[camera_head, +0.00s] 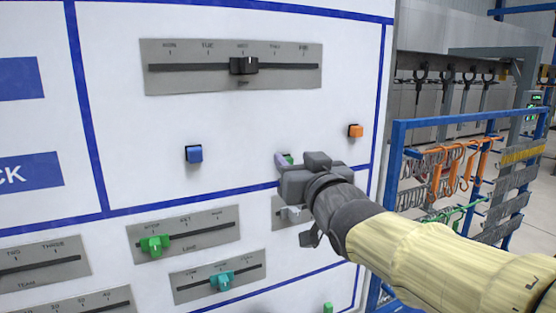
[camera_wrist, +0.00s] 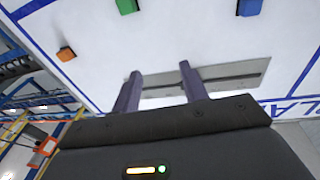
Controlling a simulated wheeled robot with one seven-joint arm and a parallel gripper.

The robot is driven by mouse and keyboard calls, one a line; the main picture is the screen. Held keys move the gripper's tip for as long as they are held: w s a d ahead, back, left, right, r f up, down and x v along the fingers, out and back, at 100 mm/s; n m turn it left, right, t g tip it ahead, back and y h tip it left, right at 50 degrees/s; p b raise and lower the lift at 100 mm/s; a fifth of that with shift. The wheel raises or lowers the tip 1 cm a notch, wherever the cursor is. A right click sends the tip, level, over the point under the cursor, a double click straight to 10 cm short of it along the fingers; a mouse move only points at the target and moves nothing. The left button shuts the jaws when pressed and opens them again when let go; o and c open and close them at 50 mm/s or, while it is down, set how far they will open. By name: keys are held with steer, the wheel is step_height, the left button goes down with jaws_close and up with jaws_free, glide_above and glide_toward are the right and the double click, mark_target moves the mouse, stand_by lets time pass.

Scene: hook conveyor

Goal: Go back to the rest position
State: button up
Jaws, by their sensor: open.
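My gripper (camera_wrist: 158,92) shows in the wrist view with its two purple-grey fingers apart and nothing between them. In the head view my gripper is in front of the lower right part of a white board (camera_head: 110,120) with blue lines. My wrist hides part of a slider plate and most of a green block there. The fingers point toward the board; I cannot tell if they touch it.
A slider (camera_head: 243,66) is at the top of the board. A blue block (camera_head: 194,154) and an orange block (camera_head: 355,131) sit below it. Green (camera_head: 155,244) and teal (camera_head: 221,281) sliders are lower. A blue rack (camera_head: 397,160) with hanging hooks stands right of the board.

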steer(key=s+d+f+m+g+h, duration=0.1)
steer(key=d+f+g+h, duration=0.25)
steer(key=f, duration=0.95)
steer(key=s+d+f+m+g+h, duration=0.15)
steer(key=d+f+g, duration=0.25)
steer(key=f, duration=0.8)
steer(key=s+d+f+g+h, duration=0.1)
steer(key=s+d+f+g, duration=0.3)
steer(key=s+f+g, duration=0.4)
steer(key=s+f+m, duration=0.1)
steer(key=s+f, duration=0.4)
steer(key=f, duration=0.2)
steer(key=shift+s+f, duration=0.2)
